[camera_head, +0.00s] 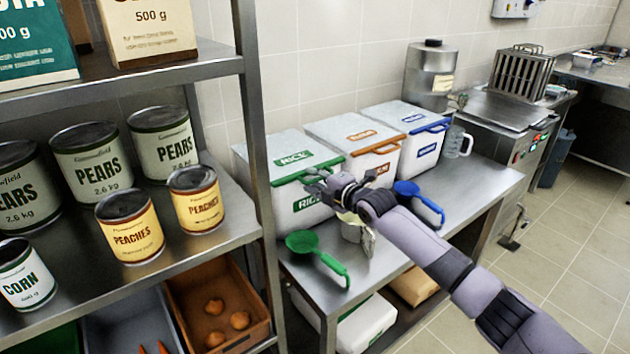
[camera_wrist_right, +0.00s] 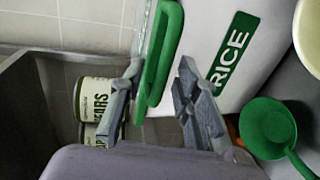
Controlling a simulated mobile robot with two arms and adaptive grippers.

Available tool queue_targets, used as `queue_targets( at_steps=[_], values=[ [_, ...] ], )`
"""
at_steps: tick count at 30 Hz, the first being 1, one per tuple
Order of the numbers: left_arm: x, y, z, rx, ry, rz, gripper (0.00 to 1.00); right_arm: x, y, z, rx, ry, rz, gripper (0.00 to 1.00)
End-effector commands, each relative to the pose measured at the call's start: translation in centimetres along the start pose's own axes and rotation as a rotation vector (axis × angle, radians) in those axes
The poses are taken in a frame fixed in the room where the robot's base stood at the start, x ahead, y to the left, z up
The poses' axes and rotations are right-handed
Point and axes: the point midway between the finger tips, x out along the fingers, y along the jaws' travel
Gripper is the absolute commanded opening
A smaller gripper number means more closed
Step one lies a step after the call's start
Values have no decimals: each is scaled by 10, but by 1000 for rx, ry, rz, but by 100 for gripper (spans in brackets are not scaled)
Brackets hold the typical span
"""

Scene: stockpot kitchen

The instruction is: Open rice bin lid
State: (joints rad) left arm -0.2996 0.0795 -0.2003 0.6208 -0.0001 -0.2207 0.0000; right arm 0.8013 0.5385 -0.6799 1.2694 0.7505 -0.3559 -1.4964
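The rice bin (camera_head: 283,200) is a white box on the steel table, with a green RICE label on its front. Its grey lid (camera_head: 262,150) is shut and carries a green label and a green bar handle (camera_head: 309,171) along its front edge. My right gripper (camera_head: 322,184) is at this handle, in front of the bin. In the right wrist view the fingers (camera_wrist_right: 160,70) are spread, one on each side of the green handle (camera_wrist_right: 163,48), and do not look closed on it. My left gripper is not in view.
Orange-labelled (camera_head: 352,138) and blue-labelled (camera_head: 415,128) bins stand right of the rice bin. A green scoop (camera_head: 318,254) and a blue scoop (camera_head: 420,198) lie in front. A steel shelf post (camera_head: 256,130) and cans (camera_head: 130,228) are close on the left.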

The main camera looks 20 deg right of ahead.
Motion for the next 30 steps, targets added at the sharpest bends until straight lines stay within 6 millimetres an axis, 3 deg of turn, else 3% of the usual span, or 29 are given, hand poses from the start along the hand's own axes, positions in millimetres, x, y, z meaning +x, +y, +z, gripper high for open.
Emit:
queue_targets(
  at_steps=[2, 15, 30],
  values=[
    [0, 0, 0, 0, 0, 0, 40, 0, 0, 0, 0, 0, 0, 30],
    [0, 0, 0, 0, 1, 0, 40, 0, 0, 0, 0, 0, 0, 1],
    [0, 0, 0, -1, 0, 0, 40, 0, 0, 0, 1, 0, 0, 0]
  ],
)
